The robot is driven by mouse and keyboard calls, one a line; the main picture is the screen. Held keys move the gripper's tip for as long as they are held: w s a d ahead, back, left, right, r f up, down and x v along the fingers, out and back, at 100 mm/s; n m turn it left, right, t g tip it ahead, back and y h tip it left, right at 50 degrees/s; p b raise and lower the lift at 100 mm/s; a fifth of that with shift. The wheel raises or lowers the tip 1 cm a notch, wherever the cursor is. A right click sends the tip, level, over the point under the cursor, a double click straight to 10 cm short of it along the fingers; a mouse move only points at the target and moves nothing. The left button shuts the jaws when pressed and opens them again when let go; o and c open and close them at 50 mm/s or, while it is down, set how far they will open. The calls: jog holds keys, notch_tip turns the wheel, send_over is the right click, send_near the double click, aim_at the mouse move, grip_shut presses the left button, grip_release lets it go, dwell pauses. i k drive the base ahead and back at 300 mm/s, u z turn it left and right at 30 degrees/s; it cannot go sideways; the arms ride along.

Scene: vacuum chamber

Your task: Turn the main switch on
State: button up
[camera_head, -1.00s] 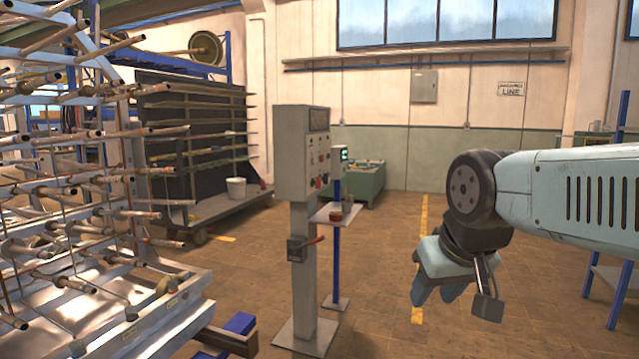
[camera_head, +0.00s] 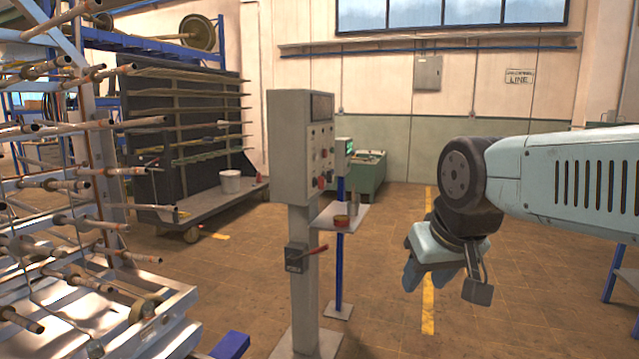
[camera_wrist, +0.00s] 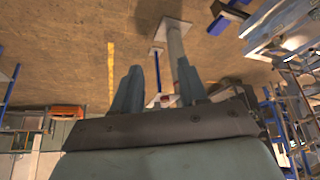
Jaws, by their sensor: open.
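A grey control cabinet (camera_head: 292,150) stands on a post (camera_head: 304,270) left of centre in the head view, with buttons and knobs on its right-hand face. A small dark switch box (camera_head: 296,258) with a red lever (camera_head: 316,250) is fixed to the post below it. I take this to be the main switch. The lever points right and slightly up. My gripper (camera_head: 428,280) hangs to the right of the post, well apart from it, pointing down. In the wrist view my gripper (camera_wrist: 158,88) shows two spread fingers with nothing between them.
A small shelf (camera_head: 340,216) on a blue post holds small items beside the cabinet. A rack of rods (camera_head: 70,200) fills the left side. A wheeled cart (camera_head: 205,205) with a white bucket (camera_head: 230,182) stands behind.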

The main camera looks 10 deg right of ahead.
aim_at(320, 182)
jog(key=u, duration=0.1)
jog(key=k, duration=1.15)
jog(key=z, duration=0.45)
jog(key=i, duration=2.1)
jog(key=u, duration=0.6)
